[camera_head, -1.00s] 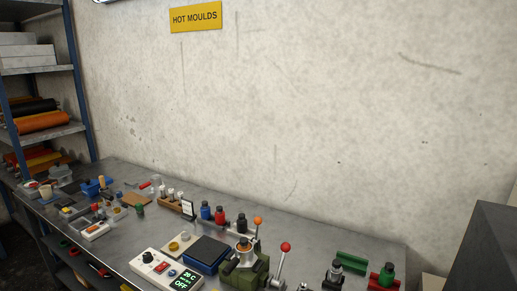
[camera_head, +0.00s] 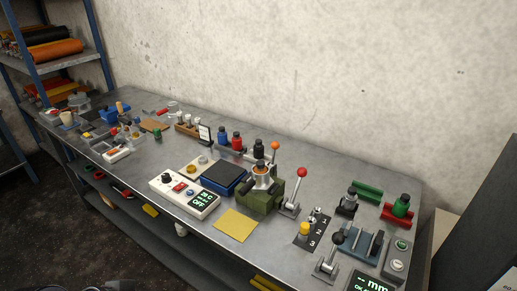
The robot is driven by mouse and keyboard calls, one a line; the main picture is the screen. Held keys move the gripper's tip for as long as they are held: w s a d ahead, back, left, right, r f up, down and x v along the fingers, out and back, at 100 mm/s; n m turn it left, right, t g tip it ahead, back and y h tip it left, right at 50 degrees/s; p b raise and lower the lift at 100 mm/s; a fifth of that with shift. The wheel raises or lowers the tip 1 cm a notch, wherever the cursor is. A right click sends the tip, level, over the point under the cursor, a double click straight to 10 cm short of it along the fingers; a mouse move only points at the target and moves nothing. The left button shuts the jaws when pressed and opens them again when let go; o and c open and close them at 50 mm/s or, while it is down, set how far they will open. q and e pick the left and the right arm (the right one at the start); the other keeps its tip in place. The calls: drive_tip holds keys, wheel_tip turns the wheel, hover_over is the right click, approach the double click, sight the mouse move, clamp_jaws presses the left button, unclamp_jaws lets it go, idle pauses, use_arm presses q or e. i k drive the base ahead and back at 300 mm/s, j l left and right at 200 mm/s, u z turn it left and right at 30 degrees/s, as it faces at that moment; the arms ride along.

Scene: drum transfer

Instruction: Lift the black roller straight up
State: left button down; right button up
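A dark, long roll (camera_head: 47,36) lies on the blue-framed shelf at the upper left, behind an orange roll (camera_head: 58,48). It is the clearest thing here that looks like a black roller, but I cannot tell for sure that it is the task's roller. Part of it is hidden by the orange roll and the shelf frame. Neither of my grippers shows in the head view.
A long grey metal workbench (camera_head: 205,150) runs along the wall, crowded with small items. A green press (camera_head: 262,195), a white control box (camera_head: 184,194) and a lever with a red knob (camera_head: 301,173) stand on it. A dark cabinet (camera_head: 480,235) stands at the right.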

sight(258, 148)
drive_tip(key=z, duration=0.45)
drive_tip(key=j+z, duration=0.3)
drive_tip(key=z, duration=0.15)
drive_tip(key=j+z, duration=0.35)
drive_tip(key=z, duration=0.15)
drive_tip(key=j+z, duration=0.3)
drive_tip(key=z, duration=0.15)
drive_tip(key=k+j+z, duration=0.1)
drive_tip(key=j, duration=0.35)
drive_tip(key=k+j+z, duration=0.1)
drive_tip(key=j, duration=0.3)
drive_tip(key=k+j+z, duration=0.15)
drive_tip(key=j, duration=0.3)
drive_tip(key=j+z, duration=0.1)
drive_tip(key=j, duration=0.5)
